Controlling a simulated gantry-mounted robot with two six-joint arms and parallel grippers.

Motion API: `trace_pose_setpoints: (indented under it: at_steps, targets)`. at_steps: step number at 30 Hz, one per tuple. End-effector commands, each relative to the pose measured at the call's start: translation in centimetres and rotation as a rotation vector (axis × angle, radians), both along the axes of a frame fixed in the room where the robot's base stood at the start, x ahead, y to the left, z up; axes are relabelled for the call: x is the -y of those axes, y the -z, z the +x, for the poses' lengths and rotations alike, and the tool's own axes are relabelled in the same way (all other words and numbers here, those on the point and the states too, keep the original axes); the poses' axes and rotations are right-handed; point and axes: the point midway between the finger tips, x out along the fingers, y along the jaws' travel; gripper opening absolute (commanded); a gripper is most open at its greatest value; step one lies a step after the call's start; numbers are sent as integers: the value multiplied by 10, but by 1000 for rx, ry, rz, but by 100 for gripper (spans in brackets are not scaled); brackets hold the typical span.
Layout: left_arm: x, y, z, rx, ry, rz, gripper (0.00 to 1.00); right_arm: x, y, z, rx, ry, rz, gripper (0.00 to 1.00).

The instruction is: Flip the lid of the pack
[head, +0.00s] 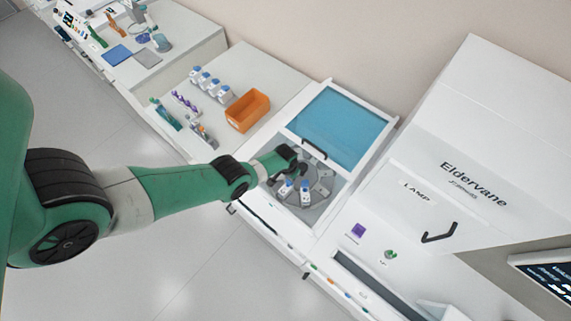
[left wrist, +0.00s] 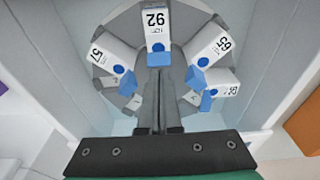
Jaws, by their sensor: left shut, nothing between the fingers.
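Several white packs with blue lids stand in a ring on a round grey rotor inside an open white machine. In the left wrist view the pack marked 92 (left wrist: 156,20) is at the top centre, with its blue lid (left wrist: 157,47) facing the fingers. My left gripper (left wrist: 159,58) is shut and empty, its tips right at that lid; I cannot tell whether they touch. Packs marked 57 (left wrist: 108,55), 65 (left wrist: 213,47) and 93 (left wrist: 222,85) stand around it. In the head view my left gripper (head: 301,168) is over the rotor (head: 322,187), partly hiding it. My right gripper is not in view.
The machine's blue-paned cover (head: 343,125) is raised behind the rotor. An orange bin (head: 247,110) and a row of blue-capped bottles (head: 210,84) are on the bench to the left. A large white cabinet (head: 470,150) stands on the right.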

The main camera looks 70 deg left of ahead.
Motion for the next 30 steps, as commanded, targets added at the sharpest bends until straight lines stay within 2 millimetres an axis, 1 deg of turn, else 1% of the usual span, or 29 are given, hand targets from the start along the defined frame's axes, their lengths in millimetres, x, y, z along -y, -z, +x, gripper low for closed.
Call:
trace_pose_setpoints:
  at_steps: [1, 3, 12, 18, 26, 30]
  targets:
    - [1, -4, -1, 0, 0, 0, 0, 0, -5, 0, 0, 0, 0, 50]
    - [2, -3, -3, 0, 0, 0, 0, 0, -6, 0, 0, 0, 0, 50]
    - [2, -1, -3, -1, 0, -1, 0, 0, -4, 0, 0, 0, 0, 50]
    - [4, 5, -7, -1, 0, -1, 0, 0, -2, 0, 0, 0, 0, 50]
    - [4, 4, -7, 0, 0, 0, 0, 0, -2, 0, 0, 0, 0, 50]
    - [4, 8, -7, 0, 0, 0, 0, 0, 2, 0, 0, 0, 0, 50]
